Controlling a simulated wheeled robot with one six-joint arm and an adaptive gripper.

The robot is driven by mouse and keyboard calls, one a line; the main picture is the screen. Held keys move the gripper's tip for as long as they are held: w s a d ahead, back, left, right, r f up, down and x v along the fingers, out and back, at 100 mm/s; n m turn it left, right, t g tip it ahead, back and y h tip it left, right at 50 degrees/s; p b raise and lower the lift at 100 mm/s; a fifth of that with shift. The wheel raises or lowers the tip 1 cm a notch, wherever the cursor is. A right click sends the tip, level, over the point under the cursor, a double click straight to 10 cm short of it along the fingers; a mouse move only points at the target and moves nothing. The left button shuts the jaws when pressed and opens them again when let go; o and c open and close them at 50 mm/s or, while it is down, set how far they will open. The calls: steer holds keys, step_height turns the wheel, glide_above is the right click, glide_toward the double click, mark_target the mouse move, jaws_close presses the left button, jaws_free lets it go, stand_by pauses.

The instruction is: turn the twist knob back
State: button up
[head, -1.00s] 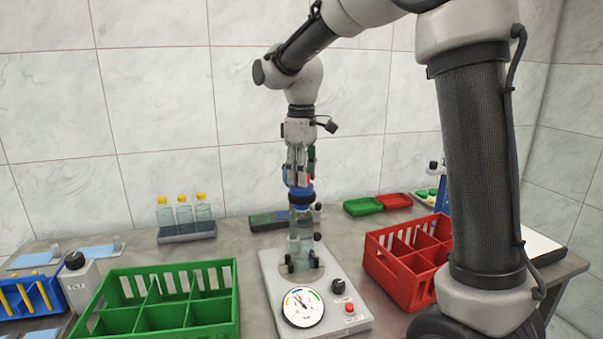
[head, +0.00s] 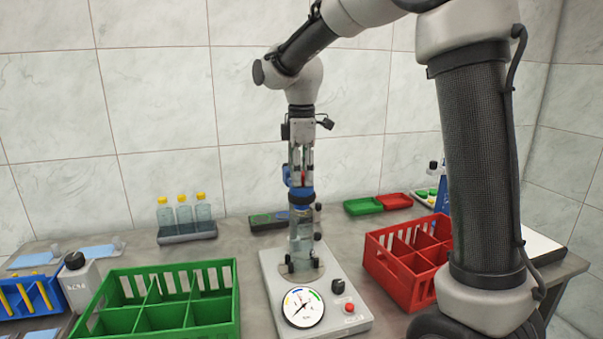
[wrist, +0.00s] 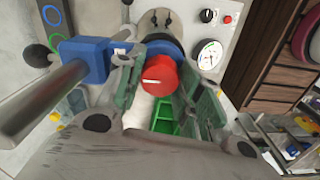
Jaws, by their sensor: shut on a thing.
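The red twist knob (wrist: 158,76) with a white line shows in the wrist view. It sits on top of a blue and black head, whose blue part (head: 294,190) shows in the head view above a clear upright cylinder (head: 302,226) on the grey test base (head: 268,272). My gripper (wrist: 160,84) points straight down and is shut on the knob, one finger on each side. In the head view my gripper (head: 301,176) hides most of the knob. A round dial (head: 303,308) on the base has its needle pointing to the lower left.
A green crate (head: 236,290) stands left of the base and a red crate (head: 385,268) right of it. Yellow-capped bottles stand in a tray (head: 188,236) behind. A dark ringed panel (head: 262,226) lies behind the base. Black and red buttons (head: 350,308) sit beside the dial.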

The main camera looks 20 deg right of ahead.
stand_by(0.3)
steer(key=o, duration=1)
steer(key=shift+o, duration=0.2)
step_height(320, 180, up, 12)
